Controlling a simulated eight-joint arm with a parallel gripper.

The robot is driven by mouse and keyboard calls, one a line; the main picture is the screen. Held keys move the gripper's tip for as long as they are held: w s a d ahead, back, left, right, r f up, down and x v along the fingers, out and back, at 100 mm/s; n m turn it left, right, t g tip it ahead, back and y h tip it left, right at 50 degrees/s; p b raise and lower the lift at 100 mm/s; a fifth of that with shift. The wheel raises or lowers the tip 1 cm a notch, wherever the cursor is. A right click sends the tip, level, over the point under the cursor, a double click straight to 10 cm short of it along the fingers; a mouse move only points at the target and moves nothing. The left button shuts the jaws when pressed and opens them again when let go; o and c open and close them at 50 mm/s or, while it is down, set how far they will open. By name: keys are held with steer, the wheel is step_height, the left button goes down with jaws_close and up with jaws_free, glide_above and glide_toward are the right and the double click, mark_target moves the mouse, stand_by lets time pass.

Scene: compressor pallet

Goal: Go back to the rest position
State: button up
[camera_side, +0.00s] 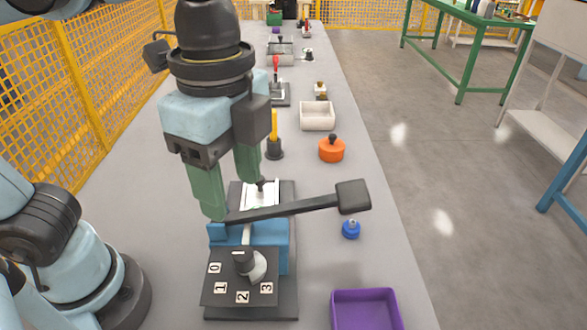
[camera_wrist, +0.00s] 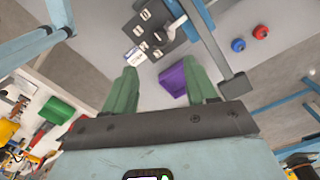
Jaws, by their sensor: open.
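My gripper (camera_side: 232,198) hangs over the near machine, its two green fingers spread apart with nothing seen between them. It also shows open in the wrist view (camera_wrist: 159,66). The machine has a blue body (camera_side: 276,245), a long black lever (camera_side: 295,207) ending in a square block, and a black panel (camera_side: 223,291) marked 0 to 3 with a grey knob (camera_side: 257,268). The lever passes close by the fingertips in the side view; I cannot tell whether they touch. In the wrist view the lever (camera_wrist: 205,40) runs right of the fingers.
A purple bin (camera_side: 367,294), a blue knobbed piece (camera_side: 351,229) and an orange knobbed piece (camera_side: 331,150) stand right of the machine. Beyond are a white bin (camera_side: 317,128), a yellow tool in a black holder (camera_side: 274,152) and a red-handled device (camera_side: 276,64). Yellow fencing (camera_side: 103,60) runs along the left.

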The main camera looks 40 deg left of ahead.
steer(key=w+a+f+n+t, duration=0.3)
steer(key=w+a+f+n, duration=0.2)
steer(key=a+n, duration=0.2)
steer(key=w+a+f+n+t, duration=0.4)
steer(key=a+n, duration=0.3)
steer(key=a, duration=0.2)
steer(key=shift+w+a+f+n, duration=0.3)
steer(key=shift+w+a+f, duration=0.1)
steer(key=shift+w+f, duration=0.25)
